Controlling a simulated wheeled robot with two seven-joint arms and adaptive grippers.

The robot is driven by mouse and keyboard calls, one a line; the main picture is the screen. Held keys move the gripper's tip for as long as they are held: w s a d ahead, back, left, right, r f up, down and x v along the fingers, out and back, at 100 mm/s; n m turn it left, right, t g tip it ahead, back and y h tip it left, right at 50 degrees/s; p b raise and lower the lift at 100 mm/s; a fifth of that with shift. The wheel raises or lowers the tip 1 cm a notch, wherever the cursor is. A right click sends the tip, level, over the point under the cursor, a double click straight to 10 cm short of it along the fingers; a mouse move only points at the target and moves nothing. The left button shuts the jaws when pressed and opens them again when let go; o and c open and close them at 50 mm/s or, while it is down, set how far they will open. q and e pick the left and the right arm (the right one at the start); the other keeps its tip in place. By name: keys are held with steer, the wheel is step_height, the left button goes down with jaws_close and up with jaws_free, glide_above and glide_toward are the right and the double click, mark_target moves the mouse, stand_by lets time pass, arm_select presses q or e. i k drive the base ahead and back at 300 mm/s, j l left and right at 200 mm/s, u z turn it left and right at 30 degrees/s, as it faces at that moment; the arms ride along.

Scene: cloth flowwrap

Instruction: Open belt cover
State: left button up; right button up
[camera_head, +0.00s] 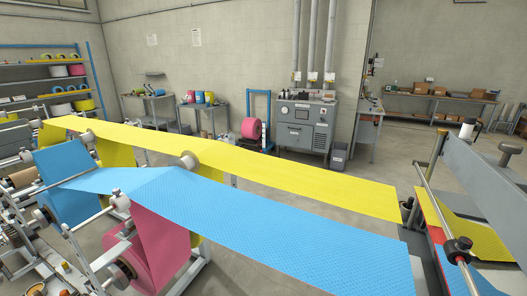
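A grey machine stands at the right edge, cut off by the frame. Its large grey panel (487,165) slopes down to the right; I cannot tell for certain whether this is the belt cover or whether it is open. A metal rod (434,204) with a black-and-silver collar (458,247) runs along its near left side. Yellow cloth (471,238) lies on a red-edged surface beneath the panel. Neither of my grippers is in view.
A yellow web (290,172) and a blue web (270,225) stretch from rollers at left toward the machine. A pink web (160,245) hangs below. A grey control cabinet (305,128) stands by the back wall. Open floor (400,165) lies behind the webs.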

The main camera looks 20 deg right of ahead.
mark_target(463, 206)
steer(key=i+z, duration=0.2)
steer(key=z, duration=0.25)
steer(key=i+z, duration=0.2)
steer(key=z, duration=0.2)
steer(key=i+z, duration=0.2)
steer(key=z, duration=0.25)
steer(key=i+j+z, duration=0.1)
steer(key=z, duration=0.35)
steer(key=i+j+z, duration=0.2)
steer(key=z, duration=0.2)
steer(key=i+j+z, duration=0.25)
steer(key=z, duration=0.2)
steer(key=i+j+z, duration=0.25)
steer(key=z, duration=0.15)
steer(key=i+j+z, duration=0.15)
steer(key=j+z, duration=0.6)
steer(key=j, duration=0.65)
steer(key=j+z, duration=0.35)
steer(key=j, duration=0.65)
